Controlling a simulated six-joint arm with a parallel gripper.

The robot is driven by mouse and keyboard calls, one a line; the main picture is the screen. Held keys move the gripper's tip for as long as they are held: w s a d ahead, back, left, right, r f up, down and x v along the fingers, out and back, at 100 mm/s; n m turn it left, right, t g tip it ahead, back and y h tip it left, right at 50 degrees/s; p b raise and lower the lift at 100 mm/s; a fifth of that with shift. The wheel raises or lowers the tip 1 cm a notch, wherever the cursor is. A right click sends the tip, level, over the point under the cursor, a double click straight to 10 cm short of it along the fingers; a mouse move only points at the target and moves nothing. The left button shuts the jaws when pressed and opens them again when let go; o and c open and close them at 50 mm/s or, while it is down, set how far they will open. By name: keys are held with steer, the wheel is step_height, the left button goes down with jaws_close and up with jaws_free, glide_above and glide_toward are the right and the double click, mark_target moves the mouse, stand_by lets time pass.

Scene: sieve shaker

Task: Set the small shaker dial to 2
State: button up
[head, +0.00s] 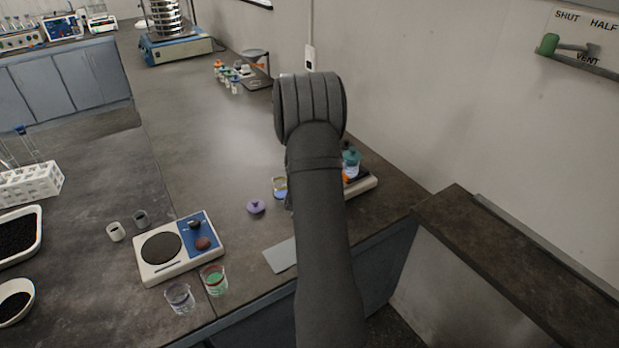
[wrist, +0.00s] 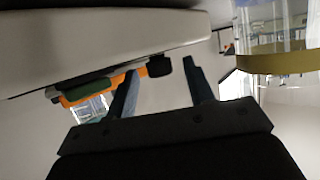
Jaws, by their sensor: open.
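In the wrist view my gripper (wrist: 162,66) is open, its two dark fingers apart. A small black knob (wrist: 158,66), which looks like the dial, shows between the fingertips. I cannot tell whether the fingers touch it. It is at the edge of a pale device with an orange panel (wrist: 132,78), probably the small shaker (wrist: 100,40). In the head view a white and orange device (head: 365,184), likely the same one, is mostly hidden behind my arm. My gripper is hidden there too. No dial marks or pointer can be read.
A glass with a yellow band (wrist: 275,62) stands close on the right in the wrist view. A teal-lidded jar (head: 351,160) is beside my arm. A purple lid (head: 256,207) and a hotplate-like unit (head: 180,247) are to the left. The sieve shaker (head: 180,50) stands far back.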

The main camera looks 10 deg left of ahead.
steer(key=c, duration=1)
steer(key=shift+a+m+h, duration=0.1)
steer(key=shift+m+h, duration=0.2)
steer(key=shift+h, duration=0.1)
steer(key=shift+a+m+h, duration=0.1)
steer(key=shift+m+h, duration=0.3)
steer(key=o, duration=1)
steer(key=shift+s, duration=0.1)
